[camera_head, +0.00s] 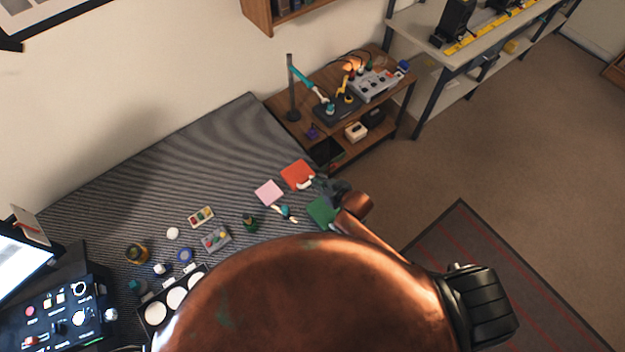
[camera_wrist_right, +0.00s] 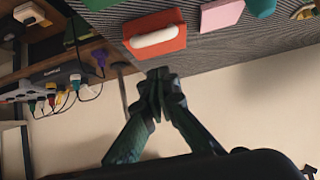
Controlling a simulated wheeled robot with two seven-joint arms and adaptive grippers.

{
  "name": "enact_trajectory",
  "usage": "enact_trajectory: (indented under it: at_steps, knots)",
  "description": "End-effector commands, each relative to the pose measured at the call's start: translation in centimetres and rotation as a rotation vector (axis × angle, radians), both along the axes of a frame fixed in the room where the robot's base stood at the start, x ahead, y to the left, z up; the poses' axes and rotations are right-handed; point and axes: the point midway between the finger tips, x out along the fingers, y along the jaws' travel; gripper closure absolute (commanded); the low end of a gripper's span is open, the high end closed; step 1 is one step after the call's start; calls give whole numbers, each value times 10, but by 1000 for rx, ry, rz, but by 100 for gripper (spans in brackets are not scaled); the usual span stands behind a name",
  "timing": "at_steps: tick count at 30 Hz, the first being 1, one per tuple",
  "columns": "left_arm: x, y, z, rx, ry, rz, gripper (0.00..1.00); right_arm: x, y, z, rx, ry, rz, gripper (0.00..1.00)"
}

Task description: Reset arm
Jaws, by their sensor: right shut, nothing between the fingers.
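My right gripper (camera_head: 335,187) is at the right end of the striped table, near the red pad and the green block. In the right wrist view its two fingers (camera_wrist_right: 160,82) meet at the tips, with nothing between them. The copper-coloured body of my own arm fills the lower middle of the head view and hides part of the table. My left gripper does not show in either view.
The striped table (camera_head: 130,205) holds a red pad (camera_head: 297,173), a pink pad (camera_head: 268,192), a green block (camera_head: 322,211) and several small items. A wooden shelf unit (camera_head: 270,102) stands beyond its far right corner. Open carpet (camera_head: 440,165) lies to the right.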

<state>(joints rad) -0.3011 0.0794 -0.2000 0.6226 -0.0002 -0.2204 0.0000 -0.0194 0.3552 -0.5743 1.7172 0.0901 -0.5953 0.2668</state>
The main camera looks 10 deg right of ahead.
Motion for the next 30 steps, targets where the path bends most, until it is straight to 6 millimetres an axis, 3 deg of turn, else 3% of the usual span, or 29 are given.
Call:
enact_trajectory:
  at_steps: [9,21,25,30]
  knots:
    - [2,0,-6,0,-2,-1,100,-45,-21,31,0,2,2,100]
    - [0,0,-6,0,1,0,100,-61,-31,41,-6,16,-17,100]
    - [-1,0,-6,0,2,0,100,-89,-60,45,-43,92,-100,100]
    - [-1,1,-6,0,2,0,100,-156,-123,51,-122,257,-243,100]
